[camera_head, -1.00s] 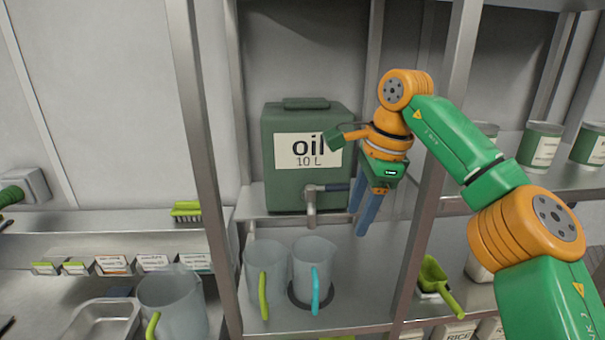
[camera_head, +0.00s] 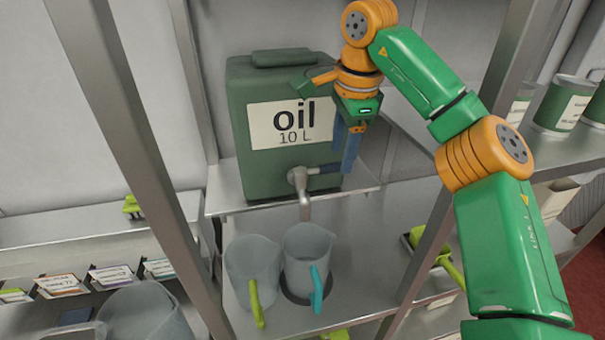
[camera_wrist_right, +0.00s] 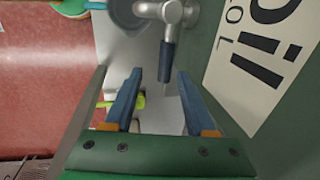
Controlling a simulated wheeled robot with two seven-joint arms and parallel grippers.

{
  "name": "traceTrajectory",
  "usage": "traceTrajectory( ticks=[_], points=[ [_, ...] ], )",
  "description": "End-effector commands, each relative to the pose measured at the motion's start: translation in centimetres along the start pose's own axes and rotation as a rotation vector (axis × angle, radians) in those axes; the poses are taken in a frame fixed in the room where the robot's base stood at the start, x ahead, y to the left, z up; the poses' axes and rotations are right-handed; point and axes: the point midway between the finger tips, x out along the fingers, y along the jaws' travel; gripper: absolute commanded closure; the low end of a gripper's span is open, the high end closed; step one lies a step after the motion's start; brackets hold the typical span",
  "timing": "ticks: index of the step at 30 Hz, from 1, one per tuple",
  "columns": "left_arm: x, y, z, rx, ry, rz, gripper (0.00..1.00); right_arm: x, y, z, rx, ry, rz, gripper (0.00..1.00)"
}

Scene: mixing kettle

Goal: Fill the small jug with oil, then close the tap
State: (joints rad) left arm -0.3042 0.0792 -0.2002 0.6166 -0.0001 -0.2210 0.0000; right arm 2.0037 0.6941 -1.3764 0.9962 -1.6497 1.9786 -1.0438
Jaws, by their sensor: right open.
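The green oil canister (camera_head: 240,130) stands on a shelf with a metal tap (camera_head: 301,184) low on its front. The tap's dark lever (camera_head: 327,169) points right in the head view. My right gripper (camera_head: 343,163) is open beside the lever; in the wrist view the lever (camera_wrist_right: 167,62) lies between and just beyond the blue fingers, apparently not gripped. A grey jug with a cyan handle (camera_head: 318,289) stands below the spout on a dark round spot (camera_head: 297,297). A similar jug with a green handle (camera_head: 254,298) stands to its left. No oil stream shows. My left gripper is out of view.
Metal shelf posts (camera_head: 120,130) stand left and right of the canister. A larger jug (camera_head: 145,315) is at the lower left. A green scoop (camera_head: 445,256) lies right of the jugs, and cans (camera_head: 562,105) stand on the right shelf.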

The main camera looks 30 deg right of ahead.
Motion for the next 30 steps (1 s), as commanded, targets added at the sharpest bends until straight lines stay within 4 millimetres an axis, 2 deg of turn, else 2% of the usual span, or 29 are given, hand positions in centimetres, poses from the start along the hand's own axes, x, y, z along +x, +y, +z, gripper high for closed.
traceTrajectory(
  ticks=[7,15,21,25,30],
  points=[
    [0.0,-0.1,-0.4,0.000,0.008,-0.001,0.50,2.8,0.2,0.0,0.018,0.004,0.000,0.44],
    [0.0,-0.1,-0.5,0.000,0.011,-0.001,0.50,2.0,3.2,1.1,0.488,0.100,-0.004,0.44],
    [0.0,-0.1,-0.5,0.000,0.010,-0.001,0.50,1.7,4.7,2.6,0.786,0.159,-0.002,0.44],
    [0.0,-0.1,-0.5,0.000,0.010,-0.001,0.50,1.6,5.2,3.2,0.904,0.181,-0.001,0.44],
    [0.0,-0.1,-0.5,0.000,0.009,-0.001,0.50,1.6,5.4,3.5,0.959,0.191,0.000,0.44]
  ],
)
